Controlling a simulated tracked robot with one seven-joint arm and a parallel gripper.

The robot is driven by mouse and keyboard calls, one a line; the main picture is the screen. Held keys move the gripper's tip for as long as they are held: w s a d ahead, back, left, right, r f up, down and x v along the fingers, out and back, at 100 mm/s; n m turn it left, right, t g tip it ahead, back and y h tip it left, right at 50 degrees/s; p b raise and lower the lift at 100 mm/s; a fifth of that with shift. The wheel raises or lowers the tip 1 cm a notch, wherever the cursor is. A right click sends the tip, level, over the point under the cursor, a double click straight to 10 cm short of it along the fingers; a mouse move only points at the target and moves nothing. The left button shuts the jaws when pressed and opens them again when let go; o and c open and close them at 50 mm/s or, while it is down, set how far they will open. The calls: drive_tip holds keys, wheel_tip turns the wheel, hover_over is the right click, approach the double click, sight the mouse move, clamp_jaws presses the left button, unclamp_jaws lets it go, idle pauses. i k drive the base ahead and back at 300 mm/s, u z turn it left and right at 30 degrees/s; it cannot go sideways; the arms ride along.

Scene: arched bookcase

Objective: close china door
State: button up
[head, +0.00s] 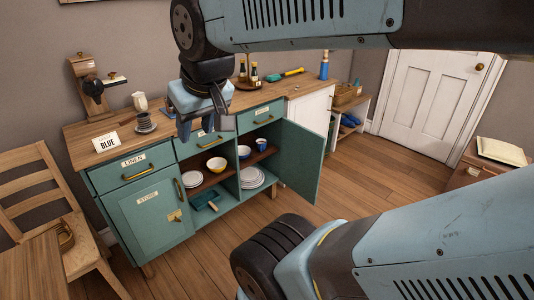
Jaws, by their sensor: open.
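The teal sideboard (170,163) has a wooden top and stands against the wall. Its right-hand door (302,158) stands wide open, swung out to the right; I see no readable china label on it. The left door (150,212), labelled STORE, is shut. My gripper (203,125) is open and empty, pointing down in front of the drawers, to the left of the open door and apart from it.
A wooden chair (40,200) stands at the left. Wooden floor (375,170) is clear right of the open door. My arm hides the lower right.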

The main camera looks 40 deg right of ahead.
sight(303, 150)
drive_tip(key=z, duration=0.15)
drive_tip(key=i, duration=0.7)
drive_tip(key=z, duration=0.5)
drive_tip(key=k, duration=1.2)
drive_tip(key=z, duration=0.7)
drive_tip(key=i, duration=1.8)
drive_tip(key=u, duration=0.05)
